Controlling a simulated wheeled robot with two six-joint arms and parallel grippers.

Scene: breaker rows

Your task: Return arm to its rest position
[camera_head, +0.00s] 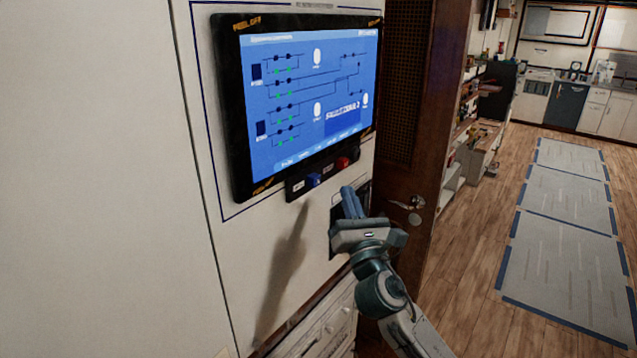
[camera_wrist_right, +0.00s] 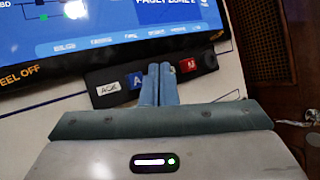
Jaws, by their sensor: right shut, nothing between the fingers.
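My right gripper (camera_head: 351,202) is in front of the white wall panel, just below the screen's button strip. Its two fingers are together with nothing between them. In the right wrist view the closed fingers (camera_wrist_right: 159,84) point up toward the button strip (camera_wrist_right: 110,90), partly covering it. Whether the fingertips touch the strip cannot be told. My right arm (camera_head: 385,290) reaches in from the lower right. My left gripper is not in view.
A blue display screen (camera_head: 310,100) hangs on the wall. Its strip carries a blue button (camera_head: 313,180) and a red button (camera_head: 342,163). A brown door (camera_head: 412,120) with a handle (camera_head: 408,203) stands right of the panel. Drawers (camera_head: 325,330) are below. Open wooden floor (camera_head: 480,270) lies to the right.

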